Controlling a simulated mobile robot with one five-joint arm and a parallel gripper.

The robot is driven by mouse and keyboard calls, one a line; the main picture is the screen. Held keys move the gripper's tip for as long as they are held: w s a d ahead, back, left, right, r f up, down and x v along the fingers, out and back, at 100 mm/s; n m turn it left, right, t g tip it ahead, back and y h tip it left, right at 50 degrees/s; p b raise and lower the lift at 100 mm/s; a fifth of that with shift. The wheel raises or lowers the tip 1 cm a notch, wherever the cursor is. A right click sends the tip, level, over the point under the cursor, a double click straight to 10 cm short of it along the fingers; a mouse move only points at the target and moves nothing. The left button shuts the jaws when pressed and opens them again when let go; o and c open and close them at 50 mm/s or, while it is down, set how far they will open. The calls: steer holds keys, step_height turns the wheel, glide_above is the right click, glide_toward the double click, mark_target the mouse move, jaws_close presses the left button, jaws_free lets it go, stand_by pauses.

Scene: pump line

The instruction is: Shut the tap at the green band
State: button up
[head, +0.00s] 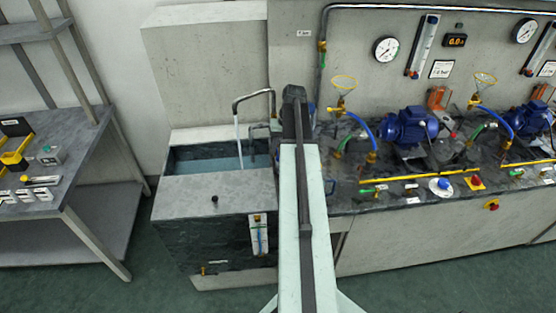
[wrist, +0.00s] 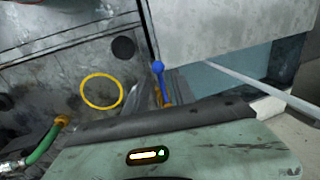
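In the head view a curved metal spout (head: 252,97) pours a stream of water (head: 239,140) into the sink. Yellow handwheels (head: 344,82) stand above green and blue hoses at the bench. I cannot make out which tap carries a green band. My arm's dark end (head: 294,92) covers part of the sink's right side. No clear pair of gripper fingertips shows, and I see nothing held.
The sink (head: 184,159) holds water; its front ledge (head: 185,205) carries a small black knob. Blue pumps (head: 410,127), hoses and gauges (head: 386,49) crowd the right bench. A shelf unit (head: 88,165) stands at left. Green floor between it and the sink is free.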

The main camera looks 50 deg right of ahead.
steer(key=shift+a+f, duration=0.1)
steer(key=shift+f, duration=0.55)
steer(key=shift+w+r, duration=0.1)
steer(key=shift+c, duration=0.3)
jaws_close()
